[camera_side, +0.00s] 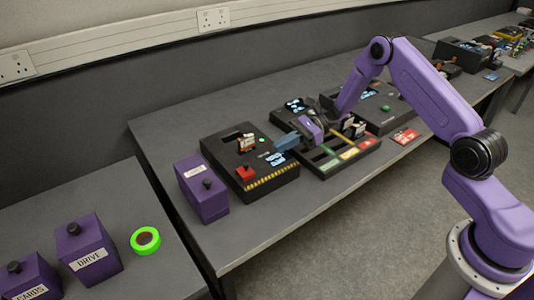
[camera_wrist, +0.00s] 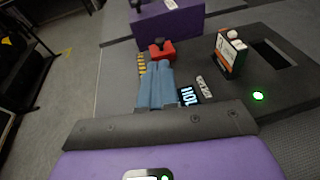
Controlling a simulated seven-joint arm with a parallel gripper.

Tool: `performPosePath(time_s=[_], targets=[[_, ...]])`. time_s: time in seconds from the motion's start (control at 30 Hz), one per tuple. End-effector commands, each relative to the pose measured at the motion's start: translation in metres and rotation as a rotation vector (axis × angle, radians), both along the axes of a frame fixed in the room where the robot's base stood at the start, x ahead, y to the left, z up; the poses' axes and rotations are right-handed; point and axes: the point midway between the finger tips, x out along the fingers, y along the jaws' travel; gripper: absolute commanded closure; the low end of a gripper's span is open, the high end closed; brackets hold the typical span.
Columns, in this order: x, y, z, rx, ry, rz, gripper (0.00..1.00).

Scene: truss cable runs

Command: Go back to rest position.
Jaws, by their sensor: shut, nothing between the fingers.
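My gripper (camera_side: 284,141) has blue fingers that are shut together with nothing between them. In the side view it points left over the right part of a black box (camera_side: 222,147). The wrist view shows the shut blue fingers (camera_wrist: 156,70) just in front of a red button block (camera_wrist: 161,49). I cannot tell whether the fingers touch anything.
The black box carries a card-like block (camera_side: 246,141), a lit green light (camera_wrist: 258,96) and a display. A sorting tray (camera_side: 333,167) with coloured strips is right of it. Purple boxes (camera_side: 202,188) and green tape (camera_side: 145,241) stand left. Bare table lies in front.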

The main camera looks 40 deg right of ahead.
Motion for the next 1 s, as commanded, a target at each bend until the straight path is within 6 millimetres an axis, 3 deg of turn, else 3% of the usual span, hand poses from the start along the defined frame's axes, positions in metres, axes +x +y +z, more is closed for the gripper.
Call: performPosePath(time_s=[0.1, 0.33, 0.47, 0.57, 0.67, 0.8, 1.0], targets=[[-0.003, -0.023, 0.006, -0.001, -0.001, -0.004, 1.0], [-0.007, -0.047, 0.012, 0.0, 0.0, -0.002, 1.0], [-0.012, -0.045, 0.017, -0.013, -0.01, 0.028, 1.0], [-0.026, -0.027, 0.027, -0.052, -0.039, 0.123, 1.0], [-0.052, -0.001, 0.042, -0.118, -0.097, 0.278, 1.0], [-0.101, 0.031, 0.063, -0.223, -0.206, 0.54, 1.0], [-0.175, 0.054, 0.088, -0.351, -0.397, 0.902, 1.0]])
